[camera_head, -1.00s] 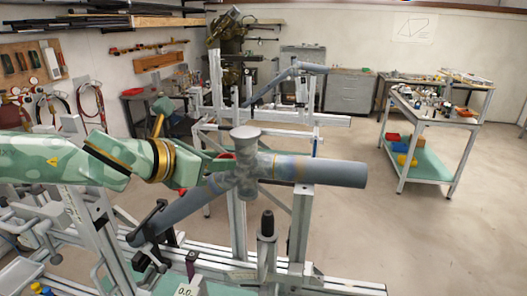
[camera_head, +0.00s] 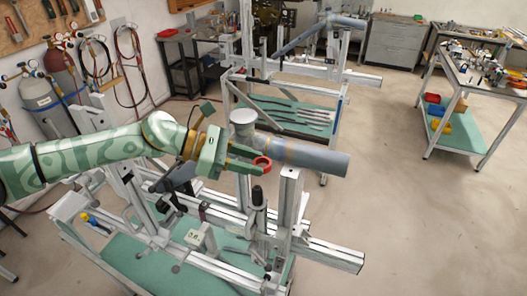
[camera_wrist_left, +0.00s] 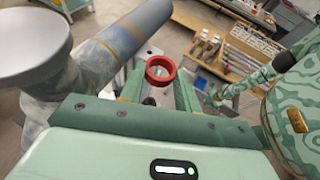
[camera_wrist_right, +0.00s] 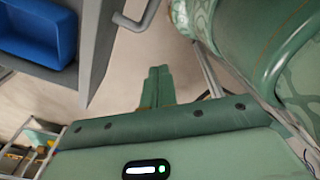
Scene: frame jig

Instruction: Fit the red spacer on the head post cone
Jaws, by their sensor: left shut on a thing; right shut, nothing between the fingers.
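The red spacer (camera_head: 262,163) is a ring held at the fingertips of my left gripper (camera_head: 250,161). The left wrist view shows the red spacer (camera_wrist_left: 160,70) between the two fingers, with its hole open. A dark post with a tapered cone top (camera_head: 258,194) stands upright on the jig. In the head view the spacer is just above this cone, with a gap between them. My right gripper (camera_wrist_right: 157,78) is shut and empty in the right wrist view; it is not visible in the head view.
A grey-blue tube (camera_head: 315,158) with a flared end lies close behind the spacer. Aluminium jig uprights (camera_head: 288,205) and rails (camera_head: 325,254) surround the post. In the right wrist view, a blue bin (camera_wrist_right: 35,35) is at upper left.

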